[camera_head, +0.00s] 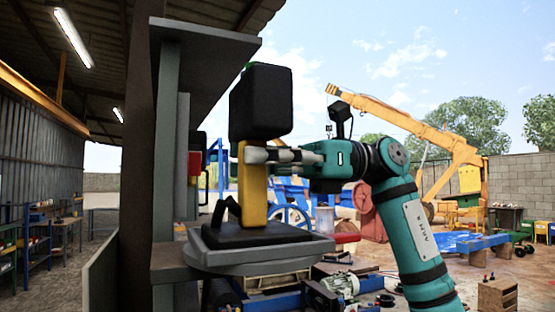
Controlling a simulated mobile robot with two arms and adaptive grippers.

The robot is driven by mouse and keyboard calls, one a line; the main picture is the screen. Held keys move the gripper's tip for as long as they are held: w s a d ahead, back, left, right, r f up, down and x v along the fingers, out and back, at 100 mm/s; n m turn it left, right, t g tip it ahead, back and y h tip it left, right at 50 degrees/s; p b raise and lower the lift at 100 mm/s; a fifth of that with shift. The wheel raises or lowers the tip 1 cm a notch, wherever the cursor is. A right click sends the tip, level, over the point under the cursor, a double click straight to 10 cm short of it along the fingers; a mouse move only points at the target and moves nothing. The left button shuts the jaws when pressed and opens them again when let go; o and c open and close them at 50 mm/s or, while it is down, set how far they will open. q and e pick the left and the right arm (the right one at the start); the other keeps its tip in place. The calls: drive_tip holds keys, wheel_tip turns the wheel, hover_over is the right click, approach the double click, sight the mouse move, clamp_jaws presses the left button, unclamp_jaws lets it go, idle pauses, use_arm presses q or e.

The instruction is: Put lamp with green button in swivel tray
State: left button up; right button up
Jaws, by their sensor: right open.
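The lamp has a black head (262,100), a yellow body (253,190) and a dark foot. A bit of green (248,66) shows at the top left edge of its head. The lamp stands upright over the grey swivel tray (270,260), with its foot within the tray's rim. My right gripper (258,154) comes in from the right at the upper yellow body, just under the head. Its jaws are open, with the fingers by the body; whether they touch it cannot be told. My left gripper is not in view.
A grey post with a flat top plate (205,38) rises close to the left of the lamp and overhangs it. A red box (194,163) is on the post side. A yellow crane arm (430,135), machinery and a wall stand farther back. Open air lies above my right arm.

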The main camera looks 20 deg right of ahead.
drive_tip(key=d+b, duration=0.2)
drive_tip(key=d, duration=1)
drive_tip(key=shift+w, duration=0.15)
drive_tip(key=shift+w, duration=0.15)
